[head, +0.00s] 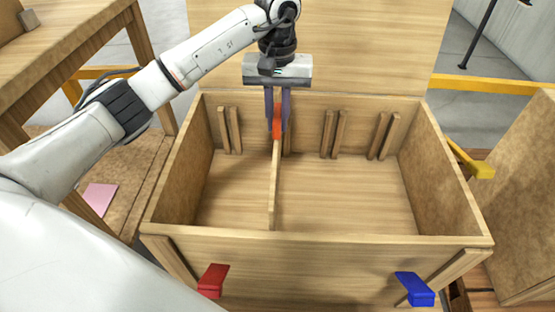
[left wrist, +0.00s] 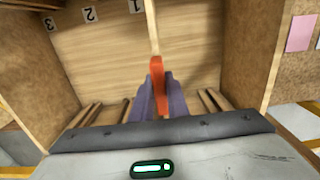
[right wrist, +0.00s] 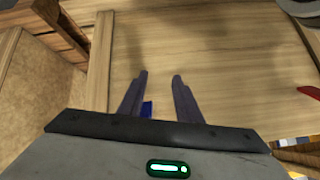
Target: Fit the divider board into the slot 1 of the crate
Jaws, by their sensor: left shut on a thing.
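The divider board (head: 275,190) is a thin wooden panel with an orange-red grip piece (left wrist: 159,90) at its top. It stands on edge inside the open wooden crate (head: 350,242), running front to back. My left gripper (head: 277,125) is shut on the orange-red piece near the back wall. Paired upright slats line the back wall; one slat shows just right of the board, but whether the board sits between a pair is hidden. The label 1 (left wrist: 136,5) shows beside the board, left of it in the left wrist view. My right gripper (right wrist: 160,78) is open and empty.
A red handle (head: 213,280) and a blue handle (head: 415,289) stick out at the crate's front, and a yellow one (head: 472,161) at its right. A wooden table (head: 60,50) stands at the left. The crate is clear right of the board.

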